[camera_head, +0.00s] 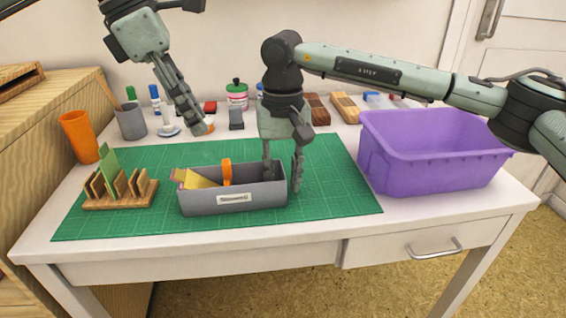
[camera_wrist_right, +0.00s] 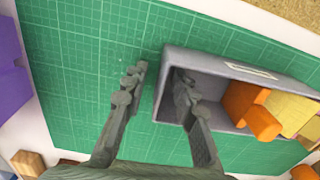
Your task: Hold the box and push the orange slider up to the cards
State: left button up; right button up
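The grey box (camera_head: 240,200) with a white label stands on the green mat. Yellow cards (camera_head: 201,180) lean in its left part, and the orange slider (camera_head: 227,172) stands to their right, with empty box space beyond it. My right gripper (camera_head: 283,172) is open at the box's right end. In the right wrist view, its fingers (camera_wrist_right: 158,80) straddle the box's end wall, one inside and one outside, with a visible gap. The slider (camera_wrist_right: 250,108) and cards (camera_wrist_right: 290,112) also show there. My left gripper (camera_head: 200,126) hangs above the mat behind the box; its finger opening is unclear.
A purple bin (camera_head: 430,165) stands right of the mat. A wooden rack (camera_head: 120,190) with a green card is left of the box. An orange cup (camera_head: 80,135) and a grey cup (camera_head: 131,121) stand behind it. Stamps and jars line the back. The mat's front strip is clear.

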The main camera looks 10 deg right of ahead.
jog(key=shift+f, duration=0.25)
grip_shut()
pick_arm(q)
jog(key=shift+c, duration=0.7)
jog(key=m+h, duration=0.2)
jog(key=h, duration=0.3)
send_near(224, 161)
jog(key=shift+g, duration=0.3)
jog(key=x, duration=1)
jog(key=shift+w+d+f, duration=0.1)
jog(key=shift+w+d, duration=0.05)
jog(key=shift+w, duration=0.05)
